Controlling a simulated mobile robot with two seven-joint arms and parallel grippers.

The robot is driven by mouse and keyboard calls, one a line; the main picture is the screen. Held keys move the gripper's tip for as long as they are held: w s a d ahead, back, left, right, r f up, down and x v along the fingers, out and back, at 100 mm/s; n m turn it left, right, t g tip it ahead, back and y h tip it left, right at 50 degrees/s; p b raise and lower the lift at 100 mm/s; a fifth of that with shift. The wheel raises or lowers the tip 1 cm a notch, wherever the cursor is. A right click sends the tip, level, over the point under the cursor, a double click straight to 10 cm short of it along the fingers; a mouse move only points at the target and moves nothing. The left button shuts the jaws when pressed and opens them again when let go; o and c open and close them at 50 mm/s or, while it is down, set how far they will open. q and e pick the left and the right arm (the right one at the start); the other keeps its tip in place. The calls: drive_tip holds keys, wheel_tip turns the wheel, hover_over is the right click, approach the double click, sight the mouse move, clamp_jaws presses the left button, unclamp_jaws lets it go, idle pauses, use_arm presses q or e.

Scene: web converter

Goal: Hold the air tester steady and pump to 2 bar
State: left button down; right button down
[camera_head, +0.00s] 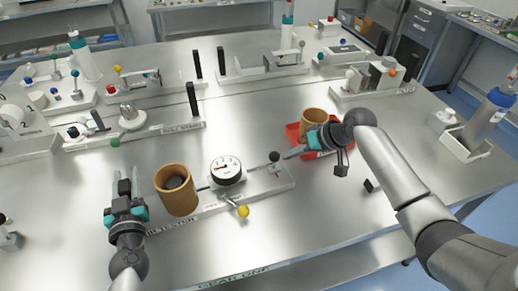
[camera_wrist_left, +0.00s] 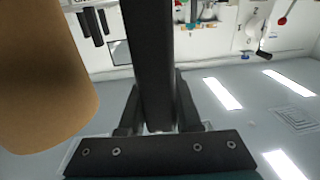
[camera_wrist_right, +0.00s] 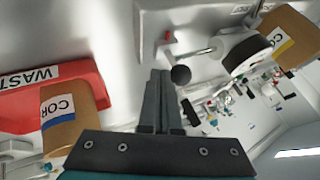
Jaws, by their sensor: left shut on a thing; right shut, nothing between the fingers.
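The air tester (camera_head: 265,184) is a pale bar on the steel bench. It carries a brown core (camera_head: 176,196), a white round gauge (camera_head: 226,169), a black-knobbed pump handle (camera_head: 274,157) and a yellow-knobbed lever (camera_head: 243,211). The gauge reading is too small to tell. My left gripper (camera_head: 123,192) is shut on the black post (camera_wrist_left: 150,60) at the tester's left end. My right gripper (camera_head: 292,154) is shut and empty, its fingertips just right of the black knob (camera_wrist_right: 180,75); I cannot tell if they touch.
A red waste tray (camera_head: 293,136) holding another brown core (camera_head: 314,122) lies behind and beneath my right gripper. A small black block (camera_head: 371,186) lies right of the tester. Fixtures with upright posts (camera_head: 191,99) line the back. The front right bench is mostly clear.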

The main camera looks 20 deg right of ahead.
drive_tip(key=shift+a, duration=0.1)
drive_tip(key=a, duration=0.7)
drive_tip(key=shift+s+a, duration=0.1)
drive_tip(key=shift+s, duration=0.3)
drive_tip(key=shift+f, duration=0.1)
drive_tip(key=d, duration=0.4)
drive_tip(key=shift+s+d+f, duration=0.25)
drive_tip(key=shift+d+f, duration=0.05)
drive_tip(key=shift+d, duration=0.05)
drive_tip(key=v, duration=0.9)
drive_tip(key=shift+s+r, duration=0.15)
drive_tip(key=shift+r, duration=0.3)
drive_tip(key=c, duration=1.6)
unclamp_jaws()
